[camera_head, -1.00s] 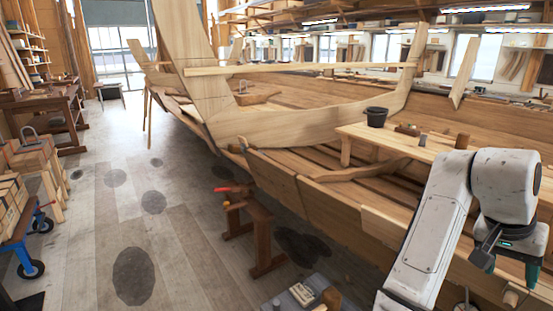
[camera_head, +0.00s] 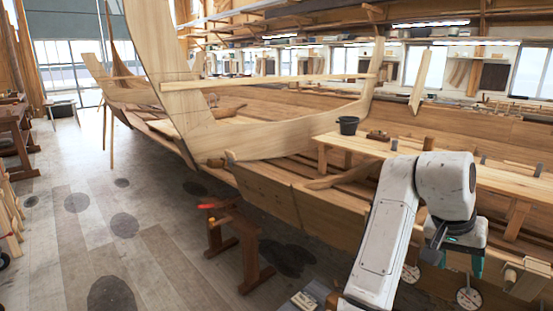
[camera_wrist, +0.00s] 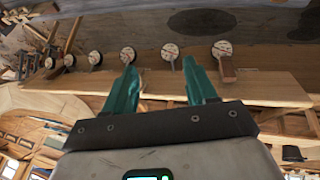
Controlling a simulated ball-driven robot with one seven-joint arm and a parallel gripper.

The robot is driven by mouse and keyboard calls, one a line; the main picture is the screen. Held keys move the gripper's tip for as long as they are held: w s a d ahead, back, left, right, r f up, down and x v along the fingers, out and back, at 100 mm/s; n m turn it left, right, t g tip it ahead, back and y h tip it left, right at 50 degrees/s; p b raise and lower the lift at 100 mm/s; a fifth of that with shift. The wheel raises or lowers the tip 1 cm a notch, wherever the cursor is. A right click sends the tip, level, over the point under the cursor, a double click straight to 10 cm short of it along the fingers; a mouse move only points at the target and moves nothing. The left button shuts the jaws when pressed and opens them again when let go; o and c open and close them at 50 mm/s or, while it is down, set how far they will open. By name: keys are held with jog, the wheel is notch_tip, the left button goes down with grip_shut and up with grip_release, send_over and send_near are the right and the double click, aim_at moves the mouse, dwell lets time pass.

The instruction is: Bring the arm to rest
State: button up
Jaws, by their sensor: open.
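My gripper (camera_wrist: 160,92) shows in the wrist view with its two teal fingers spread apart and nothing between them. In the head view my gripper (camera_head: 461,265) hangs at the end of my white arm, at the right, in front of the hull's side. The arm is bent, with its elbow raised and its end pointing down. The fingertips are partly hidden in the head view.
The wooden boat hull (camera_head: 300,205) fills the middle. A plank bench (camera_head: 480,175) with a dark bucket (camera_head: 348,125) lies behind my arm. A wooden trestle (camera_head: 237,245) stands on the floor beside the hull. The floor (camera_head: 150,235) at left is mostly open.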

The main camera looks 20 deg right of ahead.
jog(key=s+a+f+n+t, duration=0.1)
jog(key=s+a+f+n, duration=0.2)
jog(key=f, duration=0.5)
jog(key=s+a+f+n+t+y, duration=0.1)
jog(key=s+a+f+n, duration=0.2)
jog(key=a+f, duration=0.3)
jog(key=s+a+f+n, duration=0.3)
jog(key=a+f+n, duration=0.1)
jog(key=f, duration=0.7)
jog(key=shift+a+f+n+t, duration=0.2)
jog(key=shift+a+n+t, duration=0.15)
jog(key=shift+a, duration=0.2)
jog(key=s+a+f+y, duration=0.1)
jog(key=s+a, duration=0.1)
jog(key=a, duration=0.1)
jog(key=s+a+f+n+y, duration=0.1)
jog(key=s+a+f, duration=0.1)
jog(key=s+a, duration=0.1)
jog(key=s+a+f+n+y, duration=0.1)
jog(key=s+a+f, duration=0.1)
jog(key=s+a, duration=0.1)
jog(key=shift+s+a+f+y, duration=0.2)
jog(key=shift+a+y, duration=0.1)
jog(key=shift+a, duration=0.1)
jog(key=shift+c, duration=0.3)
